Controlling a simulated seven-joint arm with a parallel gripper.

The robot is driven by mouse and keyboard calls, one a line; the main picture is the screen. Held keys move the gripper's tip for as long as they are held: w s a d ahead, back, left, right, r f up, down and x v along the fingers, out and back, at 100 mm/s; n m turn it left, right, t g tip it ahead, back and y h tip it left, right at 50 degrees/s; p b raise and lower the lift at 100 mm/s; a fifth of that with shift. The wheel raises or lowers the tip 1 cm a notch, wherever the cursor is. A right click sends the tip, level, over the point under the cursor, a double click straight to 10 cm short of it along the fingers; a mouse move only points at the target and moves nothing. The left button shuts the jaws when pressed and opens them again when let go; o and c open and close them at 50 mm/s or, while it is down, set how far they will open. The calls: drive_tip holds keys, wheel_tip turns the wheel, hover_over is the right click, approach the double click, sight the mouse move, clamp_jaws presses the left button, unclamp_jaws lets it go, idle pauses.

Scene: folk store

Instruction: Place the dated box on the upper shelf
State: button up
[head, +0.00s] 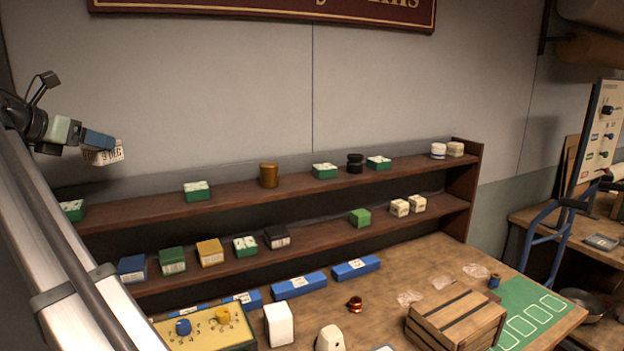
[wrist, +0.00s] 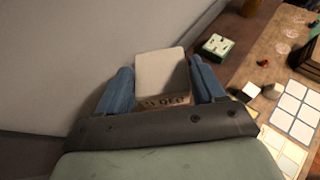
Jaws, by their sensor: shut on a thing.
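The upper shelf carries green boxes (head: 197,190), a brown canister (head: 268,175), black round items (head: 355,162) and cream items (head: 455,149) at the right end.
The lower shelf (head: 320,235) holds several coloured boxes. Gaps of bare board lie between the upper shelf's items. Below, the table holds a wooden crate (head: 455,318), blue boxes (head: 298,286) and a panel with knobs (head: 205,330). A wall stands close behind the shelves.

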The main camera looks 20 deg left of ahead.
drive_tip(key=shift+f, duration=0.75)
drive_tip(key=shift+f, duration=5)
drive_tip(key=o, duration=1.1)
drive_tip(key=shift+f, duration=0.1)
drive_tip(key=v, duration=1.2)
